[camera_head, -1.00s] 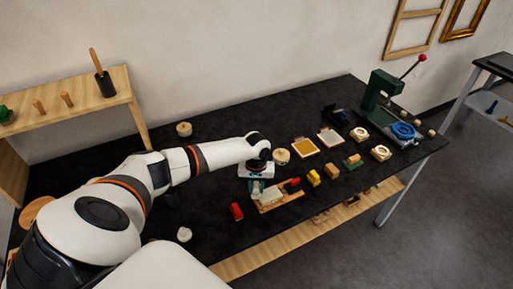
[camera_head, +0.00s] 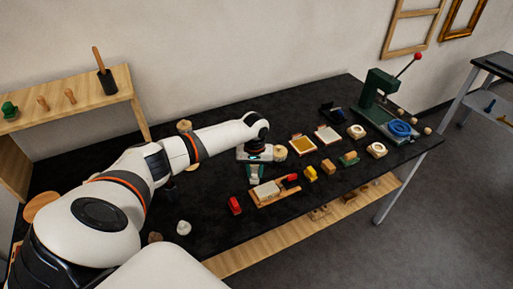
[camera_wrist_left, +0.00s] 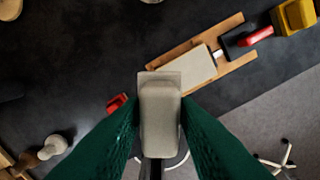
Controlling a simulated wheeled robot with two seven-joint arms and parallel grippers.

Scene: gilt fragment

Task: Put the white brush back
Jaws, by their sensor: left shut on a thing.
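My left gripper (camera_head: 255,178) shows green fingers in the head view, above the back left end of a wooden board (camera_head: 283,192). In the left wrist view the gripper (camera_wrist_left: 160,125) is shut on a pale grey-white block, which looks like the white brush (camera_wrist_left: 160,105). Its far end is a wider flat piece. The fingers cover its sides. The board in the left wrist view (camera_wrist_left: 237,66) carries a pale slab (camera_wrist_left: 187,70). My right gripper is not in view.
A red block (camera_head: 235,205) and a white knob-like piece (camera_head: 183,228) stand left of the board. A yellow block (camera_head: 311,173) stands to its right. A green press (camera_head: 377,92) is at the far right. The dark table (camera_head: 215,185) is bare left of my gripper.

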